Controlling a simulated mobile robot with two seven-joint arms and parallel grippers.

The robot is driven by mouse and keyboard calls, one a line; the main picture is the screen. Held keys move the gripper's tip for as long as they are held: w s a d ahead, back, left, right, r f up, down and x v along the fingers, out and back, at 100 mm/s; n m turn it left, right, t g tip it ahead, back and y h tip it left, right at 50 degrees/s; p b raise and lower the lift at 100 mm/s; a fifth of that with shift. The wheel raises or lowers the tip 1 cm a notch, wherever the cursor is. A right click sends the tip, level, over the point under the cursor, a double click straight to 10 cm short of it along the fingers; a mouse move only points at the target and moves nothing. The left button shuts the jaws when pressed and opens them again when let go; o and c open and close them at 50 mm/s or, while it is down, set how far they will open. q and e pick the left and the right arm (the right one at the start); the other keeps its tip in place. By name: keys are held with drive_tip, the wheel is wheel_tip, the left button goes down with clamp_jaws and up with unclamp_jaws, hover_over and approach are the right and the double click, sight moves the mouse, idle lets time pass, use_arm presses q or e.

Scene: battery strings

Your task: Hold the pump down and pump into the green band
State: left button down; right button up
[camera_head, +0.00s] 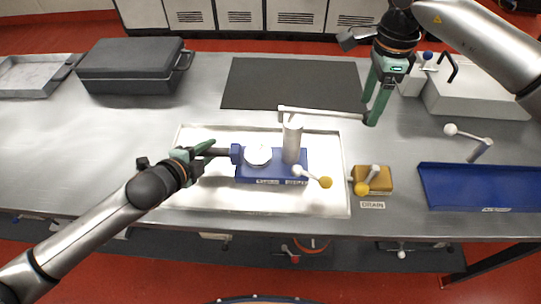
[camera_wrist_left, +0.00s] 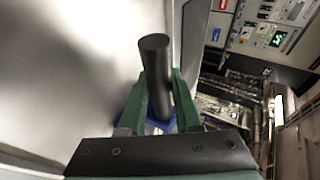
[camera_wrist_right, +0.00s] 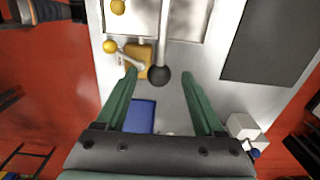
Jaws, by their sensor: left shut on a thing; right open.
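The pump is a blue base (camera_head: 270,178) with an upright grey cylinder (camera_head: 292,142) and a white gauge (camera_head: 257,155). The gauge's needle and green band are too small to make out. A long pale pump lever (camera_head: 325,113) runs right from the cylinder's top. My left gripper (camera_head: 208,152) is shut on the dark bar (camera_wrist_left: 155,65) at the base's left side. My right gripper (camera_head: 371,108) is open, pointing down at the lever's far end. In the right wrist view, the lever's black knob (camera_wrist_right: 160,76) appears between the open fingertips; contact cannot be told.
The pump stands in a shallow metal tray (camera_head: 190,198). A yellow-knobbed handle (camera_head: 312,176) is at its front right. A yellow drain block (camera_head: 378,182) sits right of the tray, near a blue tray (camera_head: 475,190). A dark mat (camera_head: 290,82) lies behind.

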use_arm(q)
drive_tip(key=shift+s+a+f, duration=0.1)
drive_tip(key=shift+s+f, duration=0.1)
drive_tip(key=shift+f, duration=0.35)
use_arm(e)
drive_tip(key=shift+r, duration=1.9)
use_arm(q)
drive_tip(key=c, duration=0.9)
unclamp_jaws()
drive_tip(key=o, duration=0.3)
drive_tip(key=shift+w+r, duration=0.15)
drive_tip(key=shift+o, duration=0.4)
drive_tip(key=shift+r, duration=0.15)
drive_tip(key=v, duration=1.2)
